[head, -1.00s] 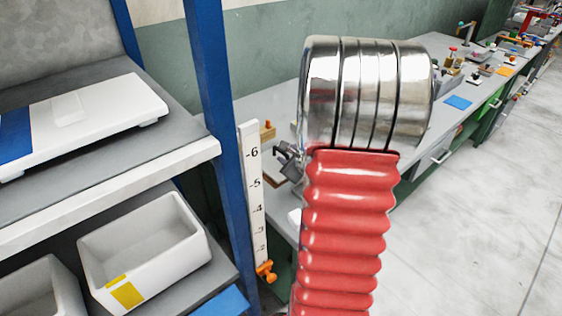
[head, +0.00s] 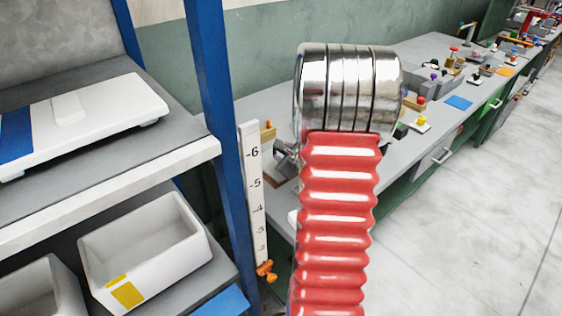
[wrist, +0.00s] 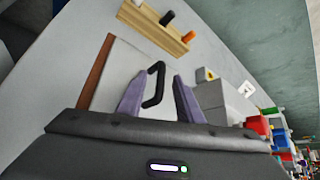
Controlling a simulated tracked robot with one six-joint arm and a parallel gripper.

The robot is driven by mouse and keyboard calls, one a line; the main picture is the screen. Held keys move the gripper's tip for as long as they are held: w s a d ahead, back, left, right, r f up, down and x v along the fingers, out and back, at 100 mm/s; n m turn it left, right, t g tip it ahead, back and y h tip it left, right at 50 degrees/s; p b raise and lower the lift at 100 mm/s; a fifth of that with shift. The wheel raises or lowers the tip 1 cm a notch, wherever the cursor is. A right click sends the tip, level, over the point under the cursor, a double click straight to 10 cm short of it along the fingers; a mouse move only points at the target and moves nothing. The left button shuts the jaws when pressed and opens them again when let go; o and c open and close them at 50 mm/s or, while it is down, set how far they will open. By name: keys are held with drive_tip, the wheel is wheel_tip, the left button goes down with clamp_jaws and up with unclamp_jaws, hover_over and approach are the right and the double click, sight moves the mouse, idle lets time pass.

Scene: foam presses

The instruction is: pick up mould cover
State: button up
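A pale flat plate (wrist: 125,72) with a brown edge on its left lies on the grey bench in the wrist view. A black bent handle (wrist: 153,88) rises over it; this looks like the mould cover, though its base is hidden behind my gripper. My gripper (wrist: 158,82) is open, with its two purple-grey fingers apart and the handle showing between them. Contact with the handle cannot be told. In the head view my arm hides most of my gripper (head: 284,152); a small brown part of the work (head: 282,186) shows below it.
A wooden rack (wrist: 155,25) with black and orange pegs stands beyond the plate. Grey blocks (wrist: 222,102) are at its right. In the head view a blue shelf post (head: 215,100) and a white height scale (head: 252,190) stand left of my arm.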

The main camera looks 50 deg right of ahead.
drive_tip(key=shift+w+d+f, duration=0.15)
drive_tip(key=shift+w+f, duration=0.05)
drive_tip(key=shift+w, duration=0.05)
idle(0.4)
clamp_jaws()
idle(1.3)
